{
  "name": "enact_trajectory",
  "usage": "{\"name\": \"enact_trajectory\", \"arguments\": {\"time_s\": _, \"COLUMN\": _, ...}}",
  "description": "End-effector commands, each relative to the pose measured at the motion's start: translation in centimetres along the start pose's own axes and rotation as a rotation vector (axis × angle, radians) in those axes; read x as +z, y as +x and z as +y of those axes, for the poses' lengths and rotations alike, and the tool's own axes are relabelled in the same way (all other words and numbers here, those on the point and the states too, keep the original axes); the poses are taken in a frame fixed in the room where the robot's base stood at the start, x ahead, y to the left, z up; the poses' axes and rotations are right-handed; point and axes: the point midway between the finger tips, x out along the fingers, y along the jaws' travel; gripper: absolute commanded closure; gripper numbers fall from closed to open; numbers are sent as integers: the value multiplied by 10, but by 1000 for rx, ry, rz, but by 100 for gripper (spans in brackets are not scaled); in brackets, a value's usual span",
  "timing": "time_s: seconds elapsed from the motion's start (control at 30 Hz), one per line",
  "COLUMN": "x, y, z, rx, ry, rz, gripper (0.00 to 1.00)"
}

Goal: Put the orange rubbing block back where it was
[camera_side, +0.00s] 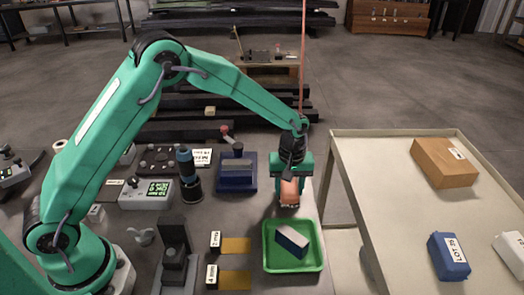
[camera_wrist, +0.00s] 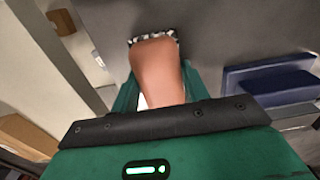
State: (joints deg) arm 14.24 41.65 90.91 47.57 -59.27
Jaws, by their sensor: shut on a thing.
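My gripper (camera_side: 290,180) is shut on the orange rubbing block (camera_side: 289,193) and points down above the back edge of the green tray (camera_side: 268,263). In the wrist view the orange block (camera_wrist: 158,70) sticks out from between my green jaws (camera_wrist: 157,92), with a dark and white speckled edge at its far end. The block's upper part is hidden by the jaws in the side view. A dark blue block with a pale face (camera_side: 292,240) lies at a slant in the tray.
A blue stand (camera_side: 236,178) is left of my gripper; a dark cylinder device (camera_side: 188,176) is beyond it. Yellow pads (camera_side: 235,245) with small labelled blocks lie left of the tray. A pale table (camera_side: 400,210) at right carries a cardboard box (camera_side: 443,162) and a blue box (camera_side: 447,257).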

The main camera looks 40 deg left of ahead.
Motion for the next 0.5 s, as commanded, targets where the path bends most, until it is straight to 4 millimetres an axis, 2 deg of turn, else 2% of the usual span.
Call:
{"name": "enact_trajectory", "arguments": {"time_s": 0.47, "x": 0, "y": 6, "z": 0, "rx": 2, "ry": 0, "rz": 1, "gripper": 76}}
{"name": "enact_trajectory", "arguments": {"time_s": 0.5, "x": 0, "y": 7, "z": 0, "rx": 1, "ry": 0, "rz": 1, "gripper": 53}}
